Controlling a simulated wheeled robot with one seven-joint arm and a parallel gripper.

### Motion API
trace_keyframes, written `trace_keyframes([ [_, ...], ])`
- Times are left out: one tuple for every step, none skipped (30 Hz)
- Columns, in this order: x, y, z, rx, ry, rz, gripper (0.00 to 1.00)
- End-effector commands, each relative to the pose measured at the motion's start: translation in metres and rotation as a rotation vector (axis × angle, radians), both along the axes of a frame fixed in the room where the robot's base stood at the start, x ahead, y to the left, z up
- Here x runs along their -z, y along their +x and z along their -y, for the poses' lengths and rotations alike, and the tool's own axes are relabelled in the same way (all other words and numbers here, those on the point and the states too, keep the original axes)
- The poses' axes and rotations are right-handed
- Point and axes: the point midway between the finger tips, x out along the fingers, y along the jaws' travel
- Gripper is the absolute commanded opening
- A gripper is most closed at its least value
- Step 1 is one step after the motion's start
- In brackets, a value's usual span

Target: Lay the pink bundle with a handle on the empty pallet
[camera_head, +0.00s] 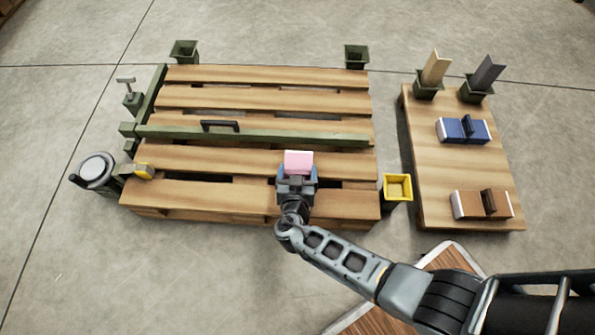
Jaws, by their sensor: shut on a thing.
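The pink bundle (299,162) is in my gripper (298,176), over the near part of the slatted wooden pallet (220,196), right of its middle. My gripper is shut on the bundle and hides much of it, including its handle. I cannot tell whether the bundle touches the slats. No other bundle lies on this pallet. A green bar with a black handle (221,126) lies across the pallet, beyond the bundle.
A wooden board (455,170) at the right bears a blue bundle (463,130) and a brown bundle (482,204). A yellow bin (397,187) stands by the pallet's right edge. A yellow tape-like tool (144,171) and a round canister (96,170) are at the left.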

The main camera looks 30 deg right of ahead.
Motion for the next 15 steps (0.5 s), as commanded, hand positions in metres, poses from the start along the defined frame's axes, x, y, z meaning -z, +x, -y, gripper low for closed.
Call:
trace_keyframes([
  [0.0016, 0.0002, 0.0, 0.0, 0.0, 0.001, 0.42],
  [0.0021, -0.0003, 0.0002, 0.0, 0.0, 0.0, 0.85],
  [0.0012, -0.0002, 0.0002, 0.0, 0.0, 0.0, 0.89],
  [0.0011, -0.0003, 0.0002, 0.0, 0.0, 0.0, 0.92],
  [0.0011, -0.0003, 0.0002, 0.0, 0.0, 0.0, 0.95],
  [0.0012, -0.0002, 0.0002, 0.0, 0.0, 0.0, 0.99],
  [0.0011, -0.0003, 0.0002, 0.0, 0.001, -0.001, 1.0],
  [0.0012, -0.0002, 0.0002, 0.0, 0.0, 0.0, 1.0],
  [0.0011, -0.0002, 0.0002, 0.0, 0.0, 0.0, 1.0],
  [0.0011, -0.0002, 0.0002, 0.0, 0.0, 0.0, 1.0],
  [0.0011, -0.0002, 0.0002, 0.0, 0.0, 0.0, 1.0],
  [0.001, -0.0003, 0.0002, 0.0, 0.0, 0.0, 1.0],
  [0.0007, -0.0002, 0.0002, 0.0, 0.0, 0.0, 1.0],
  [0.0002, -0.0002, 0.0002, 0.0, 0.0, 0.0, 1.0],
  [-0.001, -0.0001, 0.0001, 0.0, 0.0, 0.0, 1.0],
])
